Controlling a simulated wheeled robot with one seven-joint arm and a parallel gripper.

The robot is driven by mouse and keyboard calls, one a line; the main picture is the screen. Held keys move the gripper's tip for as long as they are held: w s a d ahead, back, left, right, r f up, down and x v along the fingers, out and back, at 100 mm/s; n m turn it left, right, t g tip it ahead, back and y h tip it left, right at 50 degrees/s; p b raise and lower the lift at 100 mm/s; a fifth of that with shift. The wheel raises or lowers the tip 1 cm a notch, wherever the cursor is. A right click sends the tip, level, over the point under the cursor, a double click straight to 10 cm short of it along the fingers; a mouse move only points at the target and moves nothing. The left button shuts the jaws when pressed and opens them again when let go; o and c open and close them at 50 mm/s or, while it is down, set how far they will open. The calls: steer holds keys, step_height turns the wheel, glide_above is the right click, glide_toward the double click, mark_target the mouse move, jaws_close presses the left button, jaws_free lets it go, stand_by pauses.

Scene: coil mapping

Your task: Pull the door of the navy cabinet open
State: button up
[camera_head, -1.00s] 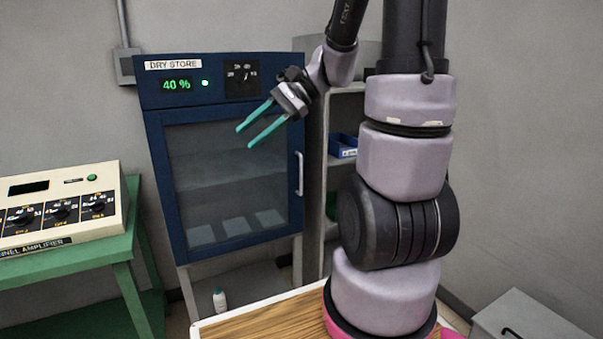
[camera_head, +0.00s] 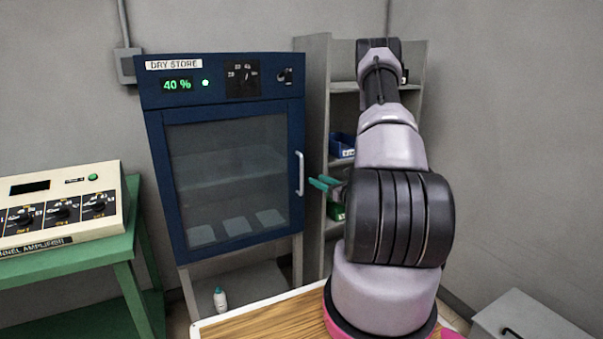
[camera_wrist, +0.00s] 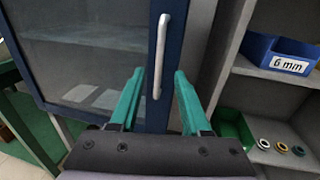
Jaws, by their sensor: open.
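The navy cabinet (camera_head: 222,90) has a door with a dark glass pane (camera_head: 228,180), and the door is shut. Its pale vertical handle (camera_head: 299,174) is on the door's right edge. My gripper (camera_head: 322,183) has teal fingers and is just right of the handle in the head view, partly hidden behind my arm. In the wrist view my gripper (camera_wrist: 157,78) is open and empty. The handle (camera_wrist: 160,55) stands between the lines of the two fingers there, its lower end near the fingertips. I cannot tell whether a finger touches it.
A grey shelf unit (camera_head: 318,75) stands close to the right of the cabinet, with a blue bin (camera_wrist: 278,57) and a green bin (camera_wrist: 235,128). A green bench (camera_head: 125,240) with an amplifier (camera_head: 70,205) is at left. A wooden tabletop (camera_head: 270,318) is in front.

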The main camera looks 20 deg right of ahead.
steer(key=x, duration=1)
steer(key=shift+w+a, duration=0.1)
steer(key=shift+w, duration=0.1)
jaws_close()
stand_by(1.1)
